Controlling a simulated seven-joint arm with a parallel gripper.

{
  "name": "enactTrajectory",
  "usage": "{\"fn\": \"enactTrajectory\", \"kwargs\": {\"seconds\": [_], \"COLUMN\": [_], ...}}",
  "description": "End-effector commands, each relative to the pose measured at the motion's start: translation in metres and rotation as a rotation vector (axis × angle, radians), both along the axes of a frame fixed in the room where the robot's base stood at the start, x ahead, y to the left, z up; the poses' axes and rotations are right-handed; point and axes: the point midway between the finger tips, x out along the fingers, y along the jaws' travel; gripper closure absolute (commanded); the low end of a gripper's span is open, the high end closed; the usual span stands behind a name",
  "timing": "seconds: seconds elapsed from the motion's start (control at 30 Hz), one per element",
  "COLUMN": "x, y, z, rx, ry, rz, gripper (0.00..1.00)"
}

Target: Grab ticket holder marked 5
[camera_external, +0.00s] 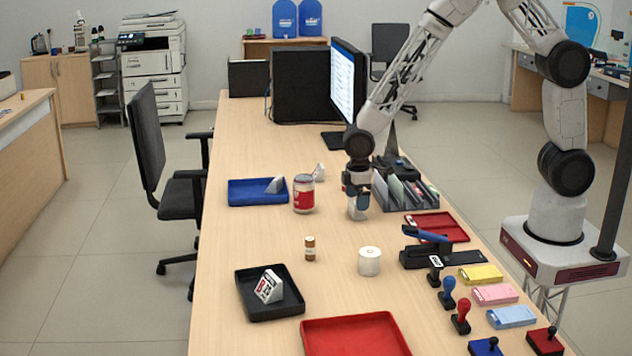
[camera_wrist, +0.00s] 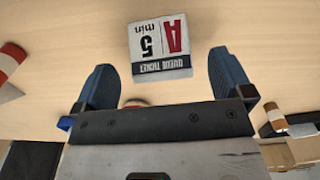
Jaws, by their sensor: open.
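In the wrist view a white ticket holder marked "A 5 min" (camera_wrist: 160,47), with a dark "QUEUE TICKET" band, appears upside down on the wood counter. It lies ahead of and between the two blue fingers of my gripper (camera_wrist: 188,85), which are apart, with clear space on both sides. In the external view my gripper (camera_external: 357,200) points down over the middle of the counter, left of the grey file sorter. A pale shape just below it (camera_external: 357,212) seems to be this holder, its print unreadable there.
Other ticket holders sit in the black tray (camera_external: 262,312), in the blue tray (camera_external: 243,194) and on the counter (camera_external: 319,172). A red-labelled jar (camera_external: 303,195) stands left of my gripper. The sorter (camera_external: 425,203) is close on the right. A white roll (camera_external: 369,262) and small bottle (camera_external: 310,249) stand nearer the camera.

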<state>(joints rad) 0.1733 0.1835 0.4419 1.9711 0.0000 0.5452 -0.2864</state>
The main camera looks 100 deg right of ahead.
Motion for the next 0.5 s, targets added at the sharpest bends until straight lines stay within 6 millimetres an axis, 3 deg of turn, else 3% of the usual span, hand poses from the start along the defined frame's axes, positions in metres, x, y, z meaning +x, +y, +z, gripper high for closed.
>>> {"fn": "enactTrajectory", "kwargs": {"seconds": [0.23, 0.5], "x": [0.000, 0.001], "y": [0.000, 0.000], "z": [-0.026, -0.034], "rx": [0.000, 0.000], "ry": [0.002, -0.001], "rz": [0.000, 0.000], "gripper": [0.02, 0.02]}}
